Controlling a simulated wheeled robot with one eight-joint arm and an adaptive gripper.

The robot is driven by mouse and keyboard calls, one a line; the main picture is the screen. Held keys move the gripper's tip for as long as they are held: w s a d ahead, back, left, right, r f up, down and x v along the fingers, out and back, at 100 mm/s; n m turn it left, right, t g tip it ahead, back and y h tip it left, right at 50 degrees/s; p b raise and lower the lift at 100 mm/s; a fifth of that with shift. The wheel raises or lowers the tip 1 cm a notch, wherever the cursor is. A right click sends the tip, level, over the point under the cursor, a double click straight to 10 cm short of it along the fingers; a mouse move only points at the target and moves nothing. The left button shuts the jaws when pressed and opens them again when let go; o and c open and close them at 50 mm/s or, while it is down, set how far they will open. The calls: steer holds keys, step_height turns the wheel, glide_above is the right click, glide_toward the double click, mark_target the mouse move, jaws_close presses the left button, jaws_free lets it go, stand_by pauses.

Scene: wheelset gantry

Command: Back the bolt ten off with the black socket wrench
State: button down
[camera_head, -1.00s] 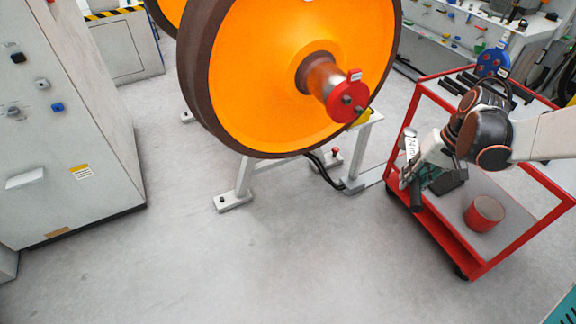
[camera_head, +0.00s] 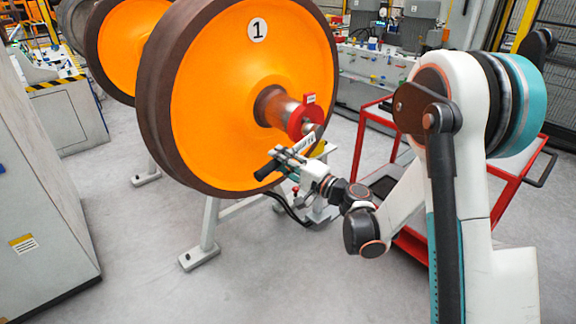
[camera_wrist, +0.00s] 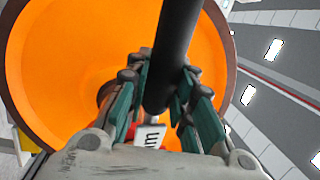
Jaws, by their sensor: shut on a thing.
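My gripper (camera_head: 288,162) is shut on the black socket wrench. In the head view, the wrench's dark handle (camera_head: 267,170) sticks out to the left of the fingers. In the wrist view, the black handle (camera_wrist: 176,45) runs between the green-padded fingers (camera_wrist: 160,95), with a white tag (camera_wrist: 150,138) below. The red axle end cap (camera_head: 304,120) of the orange wheel (camera_head: 225,90) is just above and right of the gripper. I cannot make out bolt ten or the socket's contact with it.
A red cart (camera_head: 508,178) stands behind my arm at the right. The wheelset rests on a grey stand (camera_head: 207,228) with dark cables (camera_head: 290,208) beside it. A grey cabinet (camera_head: 40,190) is at the left. The floor (camera_head: 140,240) between is clear.

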mark_target(292, 148)
steer(key=d+t, duration=0.1)
steer(key=w+d+m+t+b, duration=0.1)
steer(key=t, duration=0.1)
steer(key=shift+w+d+f, duration=0.1)
steer(key=shift+w+f, duration=0.05)
steer(key=r+m+h, duration=0.1)
steer(key=r+m, duration=0.2)
steer(key=w+r+m+t+h, duration=0.1)
steer(key=r+m, duration=0.2)
steer(key=d+r+m+h, duration=0.1)
steer(key=r+m, duration=0.1)
steer(key=r, duration=0.2)
steer(key=shift+w+d+m+t+p, duration=0.1)
steer(key=shift+w+m+t+p, duration=0.1)
steer(key=shift+m+t+p, duration=0.15)
steer(key=w+d+r+m+h+p, duration=0.2)
steer(key=w+d+r+m+p, duration=0.1)
steer(key=w+r+m+p, duration=0.3)
steer(key=shift+w+d+r+m+h+p, duration=0.35)
steer(key=shift+r+m+h+p, duration=0.1)
steer(key=shift+m+p, duration=0.5)
steer(key=shift+w+a+y+b, duration=0.3)
steer(key=shift+w+a, duration=0.5)
steer(key=shift+w, duration=0.25)
stand_by(0.5)
